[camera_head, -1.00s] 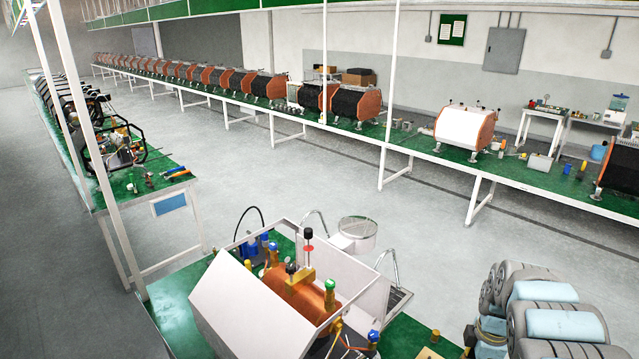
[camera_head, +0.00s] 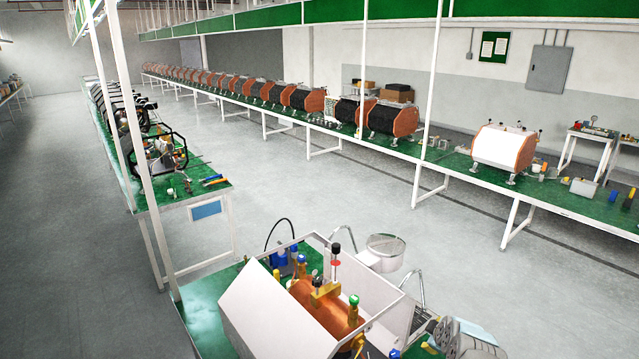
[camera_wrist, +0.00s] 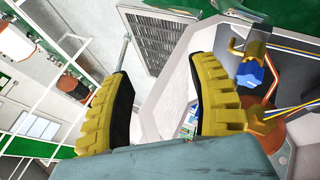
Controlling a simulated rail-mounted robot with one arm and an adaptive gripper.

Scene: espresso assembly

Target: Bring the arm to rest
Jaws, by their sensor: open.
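My gripper (camera_wrist: 160,108) shows in the wrist view as two yellow ribbed fingers with dark inner pads. The fingers stand well apart, with nothing held between them. Behind and below them is the open white housing of an espresso machine. In the head view the same open machine (camera_head: 255,300) stands on the near green bench, with a copper boiler (camera_head: 318,305) inside.
A blue-capped fitting (camera_wrist: 252,72) on the machine is close to the right finger in the wrist view. A grille tray (camera_wrist: 165,40) lies beyond the fingers. A long bench (camera_head: 460,170) with assembled machines runs along the back. Grey floor (camera_head: 300,185) lies open between benches.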

